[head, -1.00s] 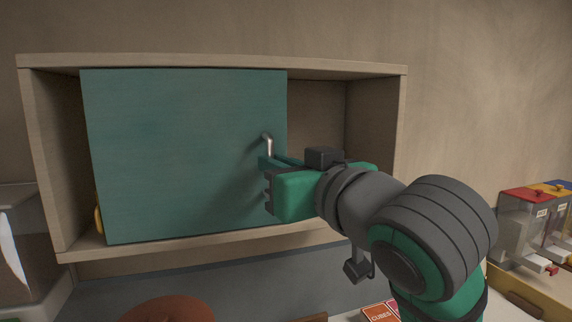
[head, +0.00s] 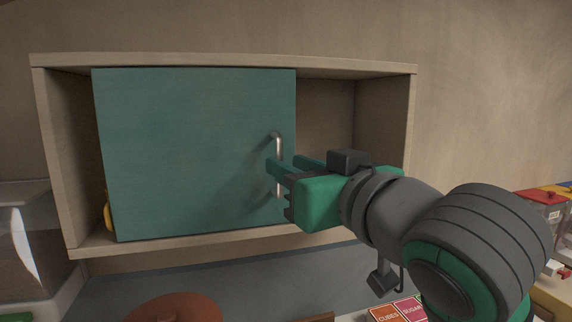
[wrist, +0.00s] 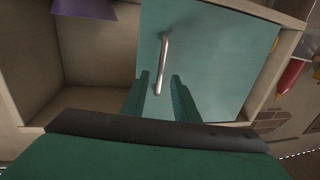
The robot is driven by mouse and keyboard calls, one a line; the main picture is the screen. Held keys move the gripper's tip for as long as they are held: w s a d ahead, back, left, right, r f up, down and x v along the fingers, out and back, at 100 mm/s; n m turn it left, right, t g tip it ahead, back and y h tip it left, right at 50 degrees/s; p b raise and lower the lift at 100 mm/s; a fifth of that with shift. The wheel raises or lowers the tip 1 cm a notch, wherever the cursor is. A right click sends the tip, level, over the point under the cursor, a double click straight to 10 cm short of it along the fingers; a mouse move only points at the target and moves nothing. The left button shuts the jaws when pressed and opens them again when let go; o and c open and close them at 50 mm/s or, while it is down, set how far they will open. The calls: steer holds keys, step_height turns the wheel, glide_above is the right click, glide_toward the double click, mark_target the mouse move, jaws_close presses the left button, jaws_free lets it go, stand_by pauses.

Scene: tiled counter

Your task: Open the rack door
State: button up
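The rack (head: 230,60) is a pale wooden box on the wall. Its teal flat door (head: 180,150) covers the middle, with an opening at each side. The metal bar handle (head: 278,149) stands upright near the door's right edge. My gripper (head: 281,161) is open at the handle, its teal fingers pointing at the door. In the wrist view the handle (wrist: 163,60) appears between the two spread fingertips of my gripper (wrist: 159,76). I cannot tell whether the fingers touch it. Part of the handle is hidden behind a finger in the head view.
A yellow object (head: 108,212) peeks out at the door's lower left edge inside the rack. Below are a brown rounded object (head: 175,308) and labelled boxes (head: 385,314). Dispensers with coloured lids (head: 540,196) stand at the right. A clear container (head: 28,240) is at the left.

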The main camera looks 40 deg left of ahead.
steer(key=v, duration=0.8)
steer(key=shift+d, duration=0.2)
steer(key=shift+s, duration=0.1)
